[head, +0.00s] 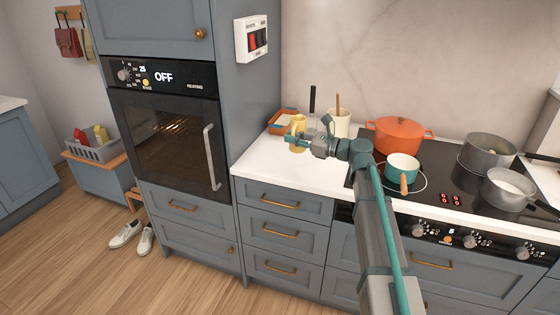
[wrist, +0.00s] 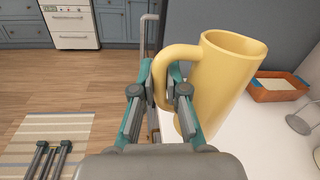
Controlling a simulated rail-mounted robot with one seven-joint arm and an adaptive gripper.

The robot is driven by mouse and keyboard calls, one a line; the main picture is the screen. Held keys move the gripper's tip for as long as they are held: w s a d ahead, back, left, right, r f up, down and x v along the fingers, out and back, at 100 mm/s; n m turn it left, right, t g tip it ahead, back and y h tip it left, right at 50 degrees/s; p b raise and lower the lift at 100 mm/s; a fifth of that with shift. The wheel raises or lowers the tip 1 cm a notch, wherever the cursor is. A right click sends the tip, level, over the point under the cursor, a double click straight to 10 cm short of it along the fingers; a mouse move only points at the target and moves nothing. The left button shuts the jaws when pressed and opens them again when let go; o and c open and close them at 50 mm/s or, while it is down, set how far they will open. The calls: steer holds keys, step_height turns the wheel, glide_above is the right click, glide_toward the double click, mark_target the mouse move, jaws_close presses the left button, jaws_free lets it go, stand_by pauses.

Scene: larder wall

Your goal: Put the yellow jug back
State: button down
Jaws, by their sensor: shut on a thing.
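The yellow jug (wrist: 228,85) stands nearly upright at the right of the wrist view, its handle towards my gripper (wrist: 160,95). The gripper's teal-edged fingers are shut on the handle. In the head view the jug (head: 297,124) shows small above the left part of the white counter (head: 290,168), partly hidden by my gripper (head: 291,141). I cannot tell whether its base touches the counter.
An orange tray (head: 280,122) lies close behind the jug. A cream crock (head: 341,124) with a wooden utensil stands to its right. An orange pot (head: 398,136) and a teal saucepan (head: 402,167) are on the hob. The tall oven cabinet (head: 168,140) rises at left. The front counter is clear.

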steer(key=w+a+f+p, duration=0.1)
steer(key=w+a+f, duration=0.1)
steer(key=w+f, duration=0.2)
steer(key=w+a+f+p, duration=0.2)
steer(key=w+f, duration=0.2)
steer(key=w+a+f+p, duration=0.2)
steer(key=w+a+f, duration=0.1)
steer(key=w+f, duration=0.1)
steer(key=shift+w+f, duration=0.1)
steer(key=shift+w, duration=0.05)
steer(key=shift+f, duration=0.4)
steer(key=shift+f, duration=0.1)
steer(key=c, duration=1.2)
jaws_free()
